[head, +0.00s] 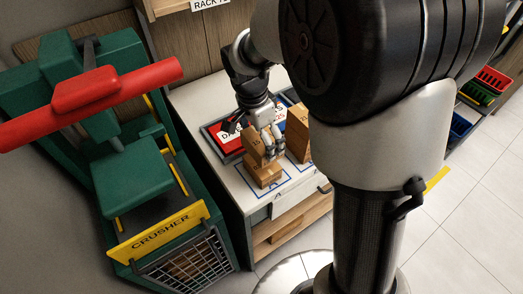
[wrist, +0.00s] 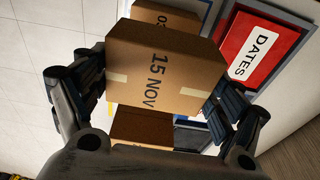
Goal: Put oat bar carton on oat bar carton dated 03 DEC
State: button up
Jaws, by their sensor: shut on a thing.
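My gripper (wrist: 156,84) is shut on a brown carton marked 15 NOV (wrist: 165,68), with one finger at each side. In the head view my gripper (head: 268,138) holds this carton (head: 253,146) tilted, just above or touching a low carton (head: 264,174) on the counter. I cannot tell if they touch. In the wrist view a carton whose label begins with 03 (wrist: 168,14) shows behind the held one; the rest of its label is hidden. Another carton (wrist: 140,126) shows below the held one, partly covered by my gripper.
A red DATES sign (wrist: 258,50) lies beside the cartons. A taller carton or stack (head: 298,132) stands right of my gripper, close by. A green crusher (head: 125,185) with a red handle stands at the left. Blue outlines mark the white counter (head: 200,98).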

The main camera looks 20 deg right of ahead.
notch_tip(320, 180, down, 5)
jog(key=shift+f+b, duration=0.2)
jog(key=shift+b, duration=0.6)
jog(key=shift+f, duration=0.2)
jog(key=o, duration=1)
